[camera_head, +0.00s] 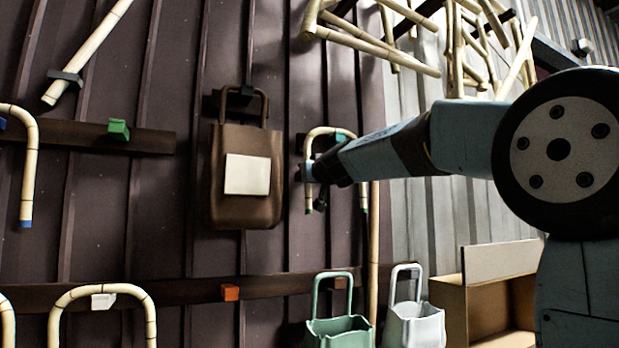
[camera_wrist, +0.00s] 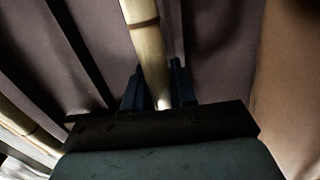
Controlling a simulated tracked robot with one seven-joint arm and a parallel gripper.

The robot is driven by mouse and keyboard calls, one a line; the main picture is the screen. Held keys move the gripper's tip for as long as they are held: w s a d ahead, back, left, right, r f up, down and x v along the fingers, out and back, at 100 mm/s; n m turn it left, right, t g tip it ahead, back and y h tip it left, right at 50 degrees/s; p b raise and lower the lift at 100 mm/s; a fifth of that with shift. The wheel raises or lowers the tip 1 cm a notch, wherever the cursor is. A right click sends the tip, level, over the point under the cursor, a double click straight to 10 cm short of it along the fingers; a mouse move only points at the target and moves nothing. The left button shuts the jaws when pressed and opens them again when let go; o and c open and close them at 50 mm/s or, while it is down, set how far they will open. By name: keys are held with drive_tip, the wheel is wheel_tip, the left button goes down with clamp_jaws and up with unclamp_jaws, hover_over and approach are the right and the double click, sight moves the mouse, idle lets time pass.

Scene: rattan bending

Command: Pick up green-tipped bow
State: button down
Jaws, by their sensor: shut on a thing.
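A pale rattan bow (camera_head: 327,131), an upside-down U, hangs by the wall right of the brown bag. A teal peg shows at its top; I cannot tell if the bow rests on it. My gripper (camera_head: 312,172) reaches in from the right and is shut on the left leg. In the wrist view the rattan leg (camera_wrist: 143,40) stands between the two dark fingers (camera_wrist: 158,90).
A brown bag (camera_head: 245,200) hangs close left of my gripper. An empty green peg (camera_head: 118,130) and a blue-tipped bow (camera_head: 27,170) are further left. Below are an orange peg (camera_head: 230,292), a green basket (camera_head: 340,325) and a white basket (camera_head: 415,322). Rattan poles (camera_head: 380,45) jut out above.

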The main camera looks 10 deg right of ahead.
sight(308, 147)
drive_tip(key=s+r, duration=0.1)
drive_tip(key=r, duration=0.1)
drive_tip(key=s+r, duration=0.2)
drive_tip(key=r, duration=0.1)
drive_tip(key=s+r, duration=0.1)
drive_tip(key=r, duration=0.2)
drive_tip(key=shift+s+d, duration=0.25)
drive_tip(key=shift+d, duration=0.15)
drive_tip(key=s+d+r, duration=0.1)
drive_tip(key=s+r, duration=0.3)
drive_tip(key=s, duration=0.5)
drive_tip(key=shift+s+r, duration=0.2)
drive_tip(key=shift+r, duration=0.05)
drive_tip(key=shift+d, duration=0.1)
